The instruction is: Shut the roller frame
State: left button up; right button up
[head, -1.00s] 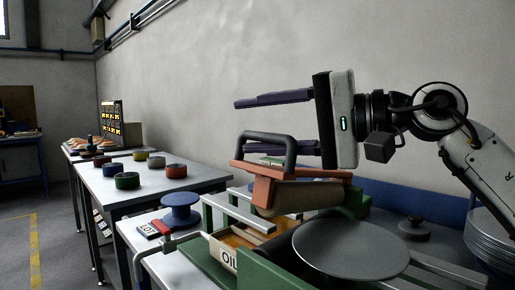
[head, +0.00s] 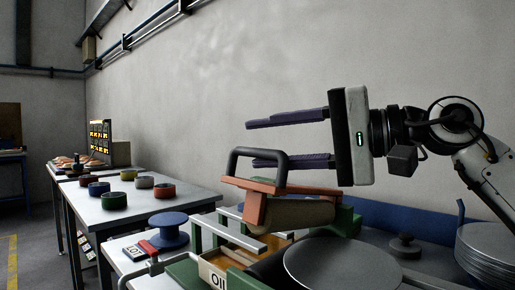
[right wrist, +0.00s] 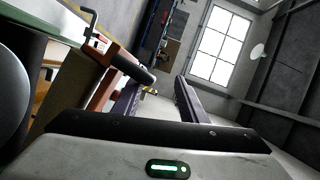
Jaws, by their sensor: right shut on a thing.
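The roller frame (head: 262,188) is orange, with a tan roller (head: 297,213) and a black loop handle (head: 234,160). It stands tilted above the green and grey press bed. My right gripper (head: 250,143) comes in from the right, with its lower dark finger at the black handle and its upper finger above it. It is shut on the handle, though the fingers look well apart. In the right wrist view the handle (right wrist: 133,68) shows close to the fingers (right wrist: 152,92). My left gripper is not in view.
A round grey disc (head: 342,262) lies right of the press. Several coloured tins stand on the table (head: 130,212) behind. Stacked discs (head: 485,250) stand at the right.

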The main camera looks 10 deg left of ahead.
jog(key=b+v, duration=0.1)
jog(key=v, duration=0.7)
jog(key=shift+s+b, duration=0.35)
jog(key=shift+s, duration=0.05)
jog(key=shift+d, duration=0.15)
jog(key=shift+f, duration=0.1)
dwell(0.5)
